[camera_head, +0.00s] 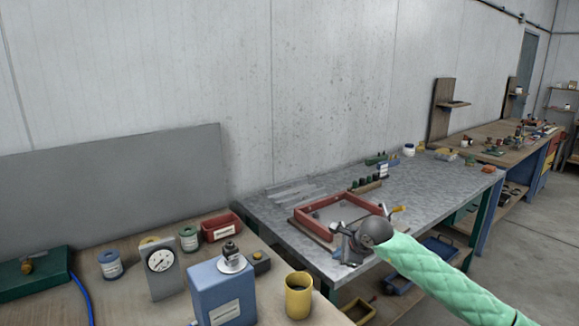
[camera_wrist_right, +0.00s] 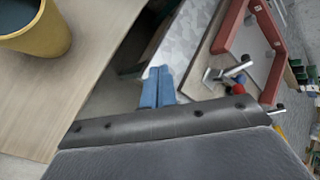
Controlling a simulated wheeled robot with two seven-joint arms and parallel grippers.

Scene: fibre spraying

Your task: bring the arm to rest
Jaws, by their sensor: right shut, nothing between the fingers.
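My right arm, in a light green quilted sleeve (camera_head: 450,283), reaches in from the lower right in the head view. Its dark round wrist and gripper (camera_head: 346,243) are in front of the near end of the metal-topped table (camera_head: 420,188), close to the red frame (camera_head: 326,237). In the right wrist view my right gripper (camera_wrist_right: 158,86) shows two blue fingertips side by side, shut with nothing between them. The red frame (camera_wrist_right: 232,28) is to the right of them there, apart from the fingers. My left gripper is in neither view.
A wooden bench (camera_head: 125,292) at the lower left holds a yellow cup (camera_head: 298,297), a blue box (camera_head: 221,294), a dial gauge (camera_head: 160,262) and a red bin (camera_head: 220,229). The yellow cup also shows in the wrist view (camera_wrist_right: 45,42). Open floor (camera_head: 535,262) lies at right.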

